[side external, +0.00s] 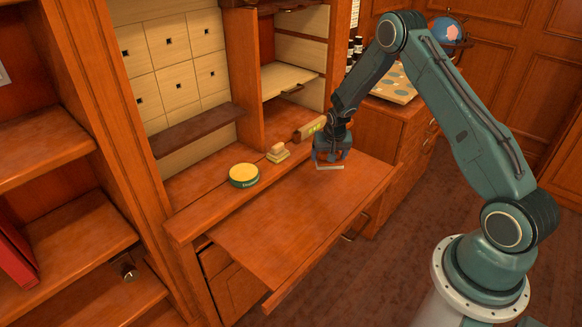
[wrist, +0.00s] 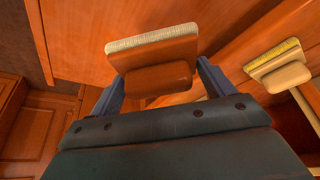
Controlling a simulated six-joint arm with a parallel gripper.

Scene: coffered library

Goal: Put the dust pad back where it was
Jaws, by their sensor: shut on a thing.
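My gripper (side external: 331,152) is over the far right part of the fold-out desk board (side external: 290,220). It is shut on a block with an orange-brown back and grip and a pale, fibrous face, which looks like the dust pad (side external: 330,167). In the wrist view the pad (wrist: 153,49) sits between the two fingers (wrist: 158,80), with its grip held between them. In the side view only its pale lower edge shows below the fingers. I cannot tell whether it touches the board.
On the ledge behind the board stand a round green tin with a yellow top (side external: 244,175), a cream block with a handle (side external: 278,152) and a brown bar with a yellow-green window (side external: 311,127). Shelves stand at left. The board's front and middle are clear.

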